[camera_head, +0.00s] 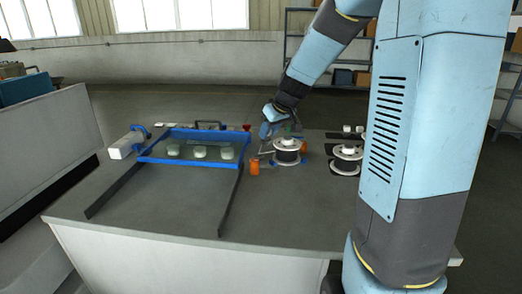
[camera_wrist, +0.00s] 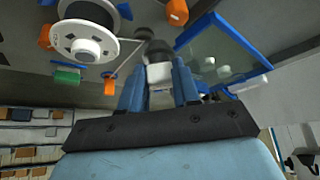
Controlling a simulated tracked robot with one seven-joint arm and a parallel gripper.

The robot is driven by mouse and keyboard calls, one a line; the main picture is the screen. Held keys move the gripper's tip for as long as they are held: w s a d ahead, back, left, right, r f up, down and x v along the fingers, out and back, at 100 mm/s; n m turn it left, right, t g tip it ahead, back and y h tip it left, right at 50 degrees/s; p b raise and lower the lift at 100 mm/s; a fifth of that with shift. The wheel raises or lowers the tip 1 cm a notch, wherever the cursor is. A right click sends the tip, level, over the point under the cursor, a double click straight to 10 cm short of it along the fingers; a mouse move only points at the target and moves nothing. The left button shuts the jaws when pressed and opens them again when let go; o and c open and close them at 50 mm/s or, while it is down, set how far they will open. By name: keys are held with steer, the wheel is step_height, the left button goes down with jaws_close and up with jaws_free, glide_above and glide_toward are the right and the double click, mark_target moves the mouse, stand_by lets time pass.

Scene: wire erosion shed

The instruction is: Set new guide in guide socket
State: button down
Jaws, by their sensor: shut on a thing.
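My gripper (camera_head: 270,129) is low over the back middle of the bench, just left of and behind the near wire spool (camera_head: 286,152). In the wrist view, the blue fingers of my gripper (camera_wrist: 158,76) are shut on a small pale piece (camera_wrist: 159,73), which I take to be the new guide. A dark rounded part (camera_wrist: 154,48) shows just beyond it; I cannot tell whether they touch. The guide socket is not clearly made out in either view. The spool also shows at upper left in the wrist view (camera_wrist: 85,40), with orange pieces around it.
A blue-framed clear panel (camera_head: 163,160) with three pale round pieces (camera_head: 199,152) lies left on two dark rails. An orange container (camera_head: 254,168) stands left of the near spool. A second spool (camera_head: 347,153) stands right. The front of the bench (camera_head: 280,215) is clear.

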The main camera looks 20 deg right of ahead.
steer(key=w+f, duration=0.2)
steer(key=w, duration=0.1)
steer(key=w+f, duration=0.5)
steer(key=w, duration=0.1)
steer(key=shift+w+f, duration=0.5)
steer(key=shift+f, duration=0.8)
steer(key=shift+w+f, duration=0.1)
steer(key=shift+f, duration=0.8)
steer(key=c, duration=1.1)
jaws_free()
steer(key=shift+r, duration=0.15)
